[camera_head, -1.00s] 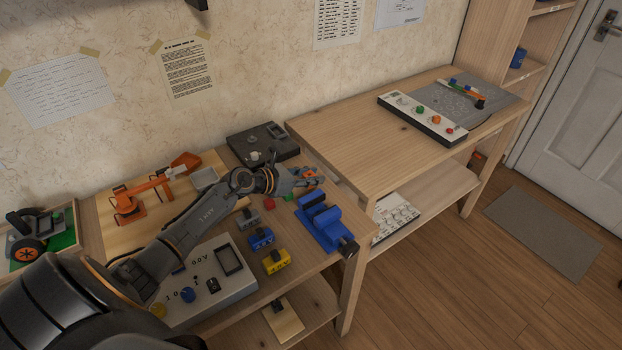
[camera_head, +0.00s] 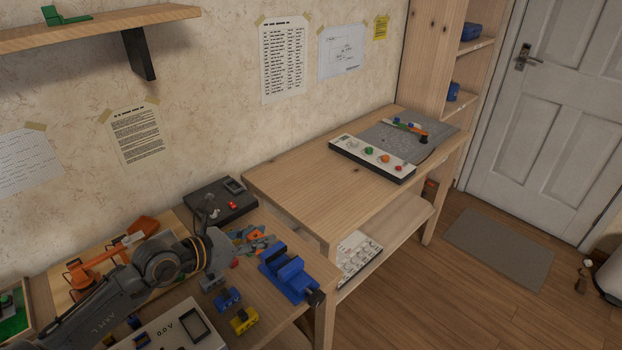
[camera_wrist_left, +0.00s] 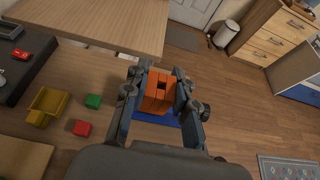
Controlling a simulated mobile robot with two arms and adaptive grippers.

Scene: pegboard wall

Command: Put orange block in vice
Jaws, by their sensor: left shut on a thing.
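The orange block (camera_wrist_left: 158,92) is held between the fingers of my left gripper (camera_wrist_left: 160,98), with a dark square hole in its upper face. In the head view my left gripper (camera_head: 262,243) is at the back of the blue vice (camera_head: 289,274), and only a little orange shows between its fingers. The vice sits at the right end of the lower workbench. In the left wrist view part of the blue vice (camera_wrist_left: 157,117) shows below and behind the block. I cannot tell whether block and vice touch. My right gripper is not in view.
A blue block (camera_head: 228,299) and a yellow block (camera_head: 244,320) lie in front of the vice. A green block (camera_wrist_left: 93,101), a red block (camera_wrist_left: 81,128) and a yellow holder (camera_wrist_left: 47,106) show in the wrist view. A taller wooden table (camera_head: 300,180) stands to the right.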

